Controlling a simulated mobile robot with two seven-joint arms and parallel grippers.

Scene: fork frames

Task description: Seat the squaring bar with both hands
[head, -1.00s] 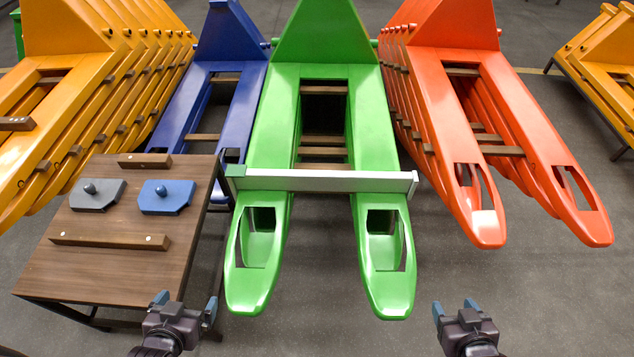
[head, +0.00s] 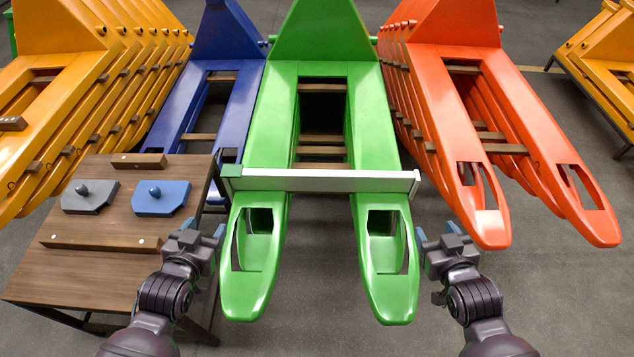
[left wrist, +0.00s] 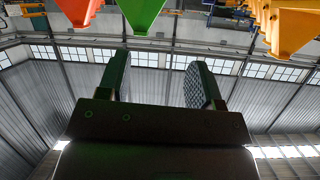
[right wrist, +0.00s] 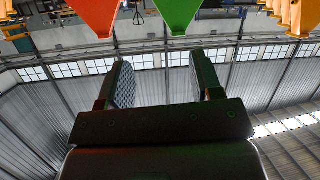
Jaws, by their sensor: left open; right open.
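My left gripper (head: 204,228) is open, below and left of the bar's left end. My right gripper (head: 436,233) is open, below and right of its right end. Both wrist views show empty space between the left fingers (left wrist: 157,85) and the right fingers (right wrist: 162,85); the bar is in neither.
A wooden table (head: 90,275) on the left carries a grey block (head: 88,200), a blue block (head: 160,200) and dark wooden strips. A blue frame (head: 187,110) and orange-red frames (head: 520,130) flank the green one. The grey floor (head: 325,320) between my arms is clear.

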